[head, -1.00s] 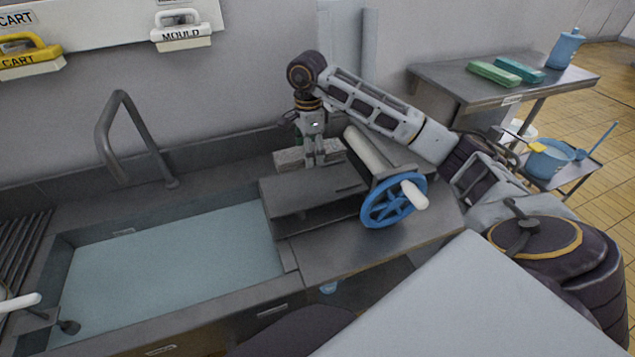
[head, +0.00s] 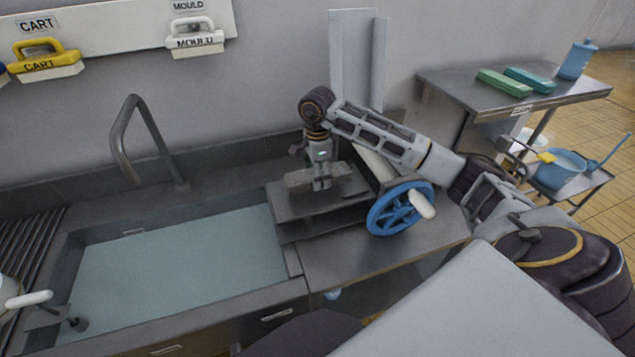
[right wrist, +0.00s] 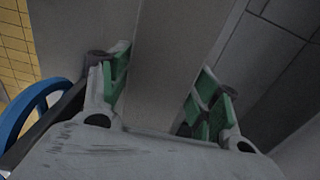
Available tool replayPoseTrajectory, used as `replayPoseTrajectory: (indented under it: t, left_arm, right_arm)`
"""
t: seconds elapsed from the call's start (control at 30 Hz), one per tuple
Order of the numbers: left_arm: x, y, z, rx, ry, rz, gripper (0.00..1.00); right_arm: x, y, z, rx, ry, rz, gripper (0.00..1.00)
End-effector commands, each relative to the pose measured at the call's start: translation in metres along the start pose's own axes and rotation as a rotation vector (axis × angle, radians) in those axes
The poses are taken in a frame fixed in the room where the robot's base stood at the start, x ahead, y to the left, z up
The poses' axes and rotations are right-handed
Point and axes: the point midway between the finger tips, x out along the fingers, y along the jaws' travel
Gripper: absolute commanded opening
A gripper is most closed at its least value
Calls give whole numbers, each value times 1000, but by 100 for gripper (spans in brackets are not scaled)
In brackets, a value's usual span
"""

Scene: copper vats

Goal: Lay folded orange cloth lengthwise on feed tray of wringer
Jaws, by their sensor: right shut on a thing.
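My right gripper (head: 322,184) is shut on a folded bundle (head: 300,181) that looks grey-beige, not orange. It holds the bundle over the wringer's flat metal feed tray (head: 295,208), with the long side running left to right. I cannot tell whether the bundle touches the tray. The wringer's pale roller (head: 374,165) and blue handwheel (head: 393,212) are just right of the gripper. In the right wrist view the green-padded fingers (right wrist: 160,95) stand apart on either side of a grey surface.
A sink of pale water (head: 180,265) lies left of the tray, with a bent tap (head: 140,135) behind it. A side table (head: 460,85) at right holds green cloths (head: 503,83) and a blue jug (head: 577,60). A trolley with a blue bucket (head: 558,172) stands below.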

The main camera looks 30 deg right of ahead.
Motion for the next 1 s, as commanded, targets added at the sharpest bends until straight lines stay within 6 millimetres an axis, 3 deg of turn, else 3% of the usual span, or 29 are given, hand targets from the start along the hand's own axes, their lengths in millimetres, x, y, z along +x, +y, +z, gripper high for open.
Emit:
replayPoseTrajectory:
  t: [0.37,0.73,1.0]
  left_arm:
    - [0,0,0,1,0,0,40]
    - [-6,-1,0,1,0,-1,40]
    - [-6,-2,0,2,-1,-1,40]
  right_arm:
    - [2,0,0,0,0,-1,32]
    - [33,0,0,0,0,-1,32]
    - [37,0,0,0,0,-2,32]
